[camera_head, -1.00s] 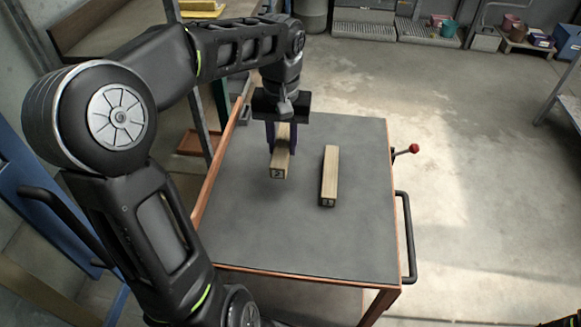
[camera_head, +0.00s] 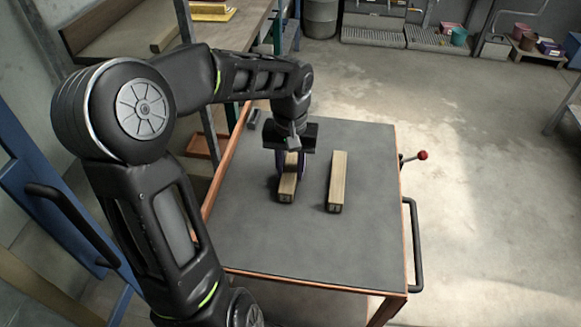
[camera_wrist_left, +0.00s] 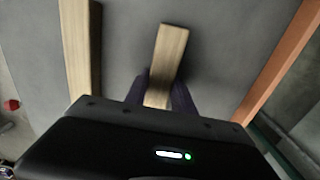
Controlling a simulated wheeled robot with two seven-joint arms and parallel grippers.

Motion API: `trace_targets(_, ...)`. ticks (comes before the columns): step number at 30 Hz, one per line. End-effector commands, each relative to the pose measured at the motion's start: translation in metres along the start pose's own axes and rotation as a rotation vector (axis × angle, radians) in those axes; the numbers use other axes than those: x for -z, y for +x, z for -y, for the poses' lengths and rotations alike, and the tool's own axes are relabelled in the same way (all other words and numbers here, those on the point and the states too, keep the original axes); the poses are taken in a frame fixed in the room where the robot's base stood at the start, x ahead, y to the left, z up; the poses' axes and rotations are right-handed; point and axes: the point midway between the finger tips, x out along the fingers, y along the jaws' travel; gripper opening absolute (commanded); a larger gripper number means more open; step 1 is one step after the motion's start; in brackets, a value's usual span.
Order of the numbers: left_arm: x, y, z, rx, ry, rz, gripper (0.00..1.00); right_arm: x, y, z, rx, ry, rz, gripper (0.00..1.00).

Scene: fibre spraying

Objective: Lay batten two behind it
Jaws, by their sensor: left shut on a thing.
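One wooden batten (camera_head: 288,188) is in my left gripper (camera_head: 287,176), low at the grey table top; I cannot tell whether it touches the surface. Its near end carried a "2" in the earlier view. The left wrist view shows this batten (camera_wrist_left: 168,58) slightly tilted between the two dark fingers (camera_wrist_left: 160,92). A second wooden batten (camera_head: 337,182) lies on the table to the right, apart from the held one. It also shows in the left wrist view (camera_wrist_left: 76,45), at the left. My right gripper is not in view.
The grey table (camera_head: 290,245) has a raised wooden edge (camera_head: 228,160) on its left and a red-knobbed lever (camera_head: 422,155) on its right. The table's front is clear. A shelf (camera_head: 130,45) with wooden pieces stands behind left.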

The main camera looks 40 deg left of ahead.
Motion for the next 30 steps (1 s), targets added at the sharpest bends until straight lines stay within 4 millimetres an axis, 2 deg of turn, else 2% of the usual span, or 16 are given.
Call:
trace_targets(7,0.000,0.004,0.000,0.000,0.000,0.000,0.00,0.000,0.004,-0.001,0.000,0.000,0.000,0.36)
trace_targets(8,0.000,0.003,0.000,0.000,0.000,0.000,0.33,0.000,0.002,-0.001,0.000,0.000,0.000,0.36)
trace_targets(15,0.000,0.003,0.000,0.000,0.000,0.000,0.52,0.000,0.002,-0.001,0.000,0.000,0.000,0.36)
trace_targets(23,0.000,0.002,0.000,0.000,0.000,0.000,0.52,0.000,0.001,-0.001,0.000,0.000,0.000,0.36)
trace_targets(30,0.001,-0.018,0.000,0.001,0.001,-0.004,0.52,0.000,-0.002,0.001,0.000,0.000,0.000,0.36)
